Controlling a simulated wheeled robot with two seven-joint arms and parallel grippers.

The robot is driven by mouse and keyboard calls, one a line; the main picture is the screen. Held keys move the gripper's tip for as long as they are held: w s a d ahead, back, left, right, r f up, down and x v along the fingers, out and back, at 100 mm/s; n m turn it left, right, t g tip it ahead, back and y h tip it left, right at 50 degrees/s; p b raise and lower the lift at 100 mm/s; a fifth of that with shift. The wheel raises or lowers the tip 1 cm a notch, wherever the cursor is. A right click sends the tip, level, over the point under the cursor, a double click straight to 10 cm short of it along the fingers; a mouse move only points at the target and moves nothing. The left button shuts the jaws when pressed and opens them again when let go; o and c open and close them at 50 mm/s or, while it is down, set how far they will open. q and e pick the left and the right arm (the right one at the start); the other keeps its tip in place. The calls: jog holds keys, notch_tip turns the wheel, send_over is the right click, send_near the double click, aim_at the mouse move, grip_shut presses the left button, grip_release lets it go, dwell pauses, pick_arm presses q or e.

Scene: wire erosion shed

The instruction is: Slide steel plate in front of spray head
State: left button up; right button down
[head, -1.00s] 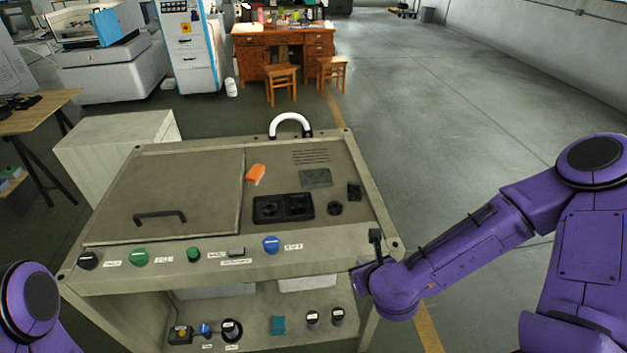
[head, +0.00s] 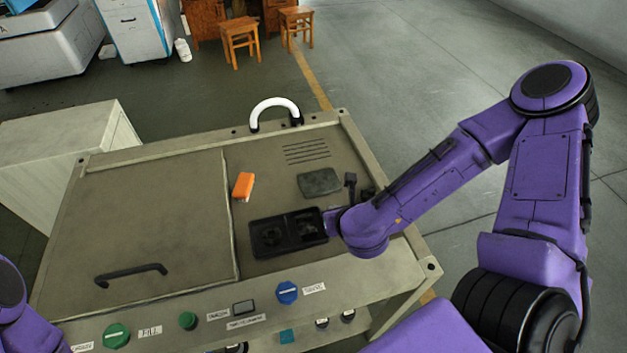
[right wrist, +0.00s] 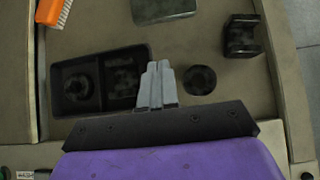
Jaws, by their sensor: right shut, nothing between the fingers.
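The steel plate (head: 319,182) is a small dark grey slab lying flat on the right part of the bench top. In the right wrist view its near part (right wrist: 163,8) shows at the top edge. A white arched tube (head: 275,106) with a black end stands at the back edge; I cannot tell if it is the spray head. My right gripper (right wrist: 158,66) is shut and empty, above the right edge of the black tray and nearer me than the plate, apart from it. In the head view my wrist mostly hides it. My left gripper is out of view.
A black two-part tray (head: 256,243) lies left of my right wrist. An orange brush (head: 243,186) lies beside the lid (head: 150,215) with its black handle. A round black piece (right wrist: 200,79) and a black block (right wrist: 241,36) sit right of the gripper. Buttons line the front.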

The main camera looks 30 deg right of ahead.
aim_at(320, 195)
jog(key=f+b, duration=0.1)
jog(key=b, duration=0.2)
jog(key=f+b, duration=0.1)
jog(key=b, duration=0.2)
jog(key=shift+s+d+f+b, duration=0.1)
jog(key=shift+d+f+b, duration=0.05)
jog(key=shift+d+b, duration=0.2)
jog(key=b+x, duration=0.3)
jog(key=b, duration=0.1)
jog(key=shift+w+a, duration=0.15)
jog(key=shift+w, duration=0.25)
jog(key=x, duration=0.3)
jog(key=shift+w+p, duration=0.1)
jog(key=shift+p, duration=0.2)
jog(key=w, duration=0.2)
jog(key=w+d+p, duration=0.1)
jog(key=w, duration=0.1)
pick_arm(q)
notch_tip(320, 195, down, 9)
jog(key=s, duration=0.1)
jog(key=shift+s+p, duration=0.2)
jog(key=shift+p, duration=0.1)
pick_arm(e)
jog(key=shift+w+d, duration=0.1)
jog(key=shift+w, duration=0.1)
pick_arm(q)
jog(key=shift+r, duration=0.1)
